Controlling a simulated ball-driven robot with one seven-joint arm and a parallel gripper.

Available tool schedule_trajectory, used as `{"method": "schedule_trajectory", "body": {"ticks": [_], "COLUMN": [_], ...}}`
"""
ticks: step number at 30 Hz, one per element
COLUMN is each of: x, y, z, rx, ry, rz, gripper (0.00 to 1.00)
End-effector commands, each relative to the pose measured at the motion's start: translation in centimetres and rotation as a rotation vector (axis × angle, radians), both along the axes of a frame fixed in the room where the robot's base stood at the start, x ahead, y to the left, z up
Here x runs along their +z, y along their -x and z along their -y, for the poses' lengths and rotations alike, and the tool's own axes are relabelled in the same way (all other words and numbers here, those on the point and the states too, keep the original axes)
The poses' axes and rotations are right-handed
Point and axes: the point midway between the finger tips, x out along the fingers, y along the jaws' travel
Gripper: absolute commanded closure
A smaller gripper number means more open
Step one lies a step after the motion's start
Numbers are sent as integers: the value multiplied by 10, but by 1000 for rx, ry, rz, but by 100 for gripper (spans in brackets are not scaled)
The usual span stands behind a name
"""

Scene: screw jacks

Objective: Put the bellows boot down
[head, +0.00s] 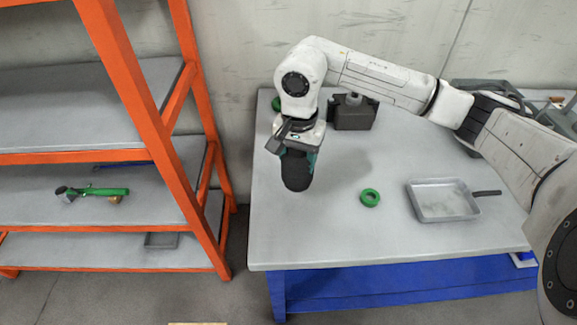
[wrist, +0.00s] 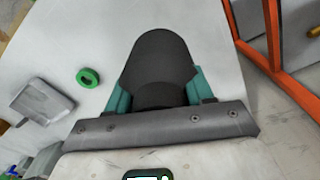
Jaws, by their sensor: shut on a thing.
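The bellows boot (head: 297,172) is a black, rounded, tapering piece. My gripper (head: 298,157) is shut on it, with teal fingers on either side, over the left part of the grey tabletop. In the wrist view the boot (wrist: 158,62) sits between the two teal fingers of my gripper (wrist: 158,92). Its upper end is hidden by the gripper body. I cannot tell whether its lower end touches the table.
The grey table (head: 330,235) has a green ring (head: 370,197), a metal tray (head: 440,203) and a dark box (head: 353,113). Bare tabletop lies in front of the boot. An orange-framed shelf rack (head: 128,90) stands left, holding a green-handled tool (head: 95,191).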

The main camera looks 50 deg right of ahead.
Motion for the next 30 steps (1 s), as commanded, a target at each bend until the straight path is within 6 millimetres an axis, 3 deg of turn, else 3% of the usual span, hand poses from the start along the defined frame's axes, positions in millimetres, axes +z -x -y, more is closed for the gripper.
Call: {"method": "schedule_trajectory", "body": {"ticks": [4,12,21,30], "x": [-20,-39,-66,-69], "y": [-17,-32,-31,-31], "z": [3,7,7,8], "rx": [-1,-1,-1,0], "ry": [-3,-2,-2,0], "rz": [-1,-1,2,2], "gripper": [82,82,82,82]}}
